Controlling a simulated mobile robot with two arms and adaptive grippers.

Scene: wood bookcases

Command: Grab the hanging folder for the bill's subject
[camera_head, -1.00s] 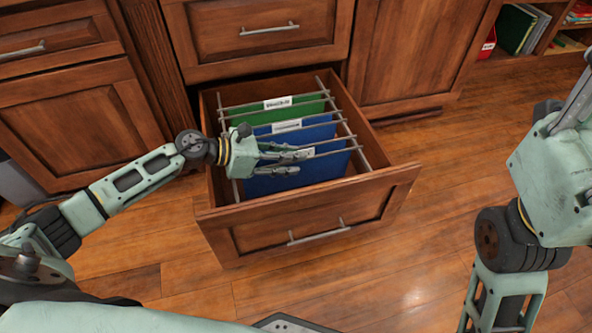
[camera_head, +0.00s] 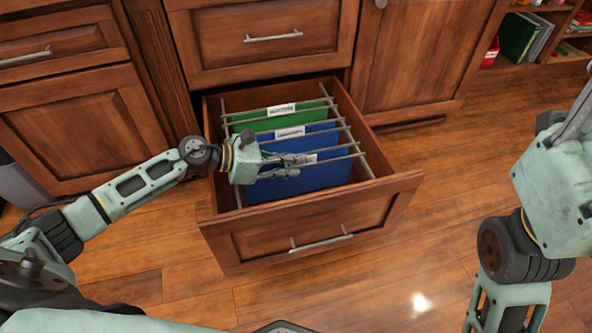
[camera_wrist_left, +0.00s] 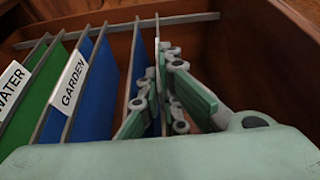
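The drawer (camera_head: 307,240) stands pulled out and holds hanging folders on metal rails. A green folder (camera_head: 265,124) hangs at the back, with blue folders (camera_head: 318,178) in front. In the left wrist view, the green folder's label reads WATER (camera_wrist_left: 12,88) and a blue folder's label reads GARDEN (camera_wrist_left: 69,84). The front folder's white label (camera_head: 311,159) is partly hidden and unreadable. My left gripper (camera_head: 300,166) is over the front folder.
Closed wooden cabinets (camera_head: 75,125) flank the drawer, and a closed drawer (camera_head: 265,40) is above it. A shelf with books and binders (camera_head: 520,38) is at the top right. The wood floor (camera_head: 380,280) in front is clear.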

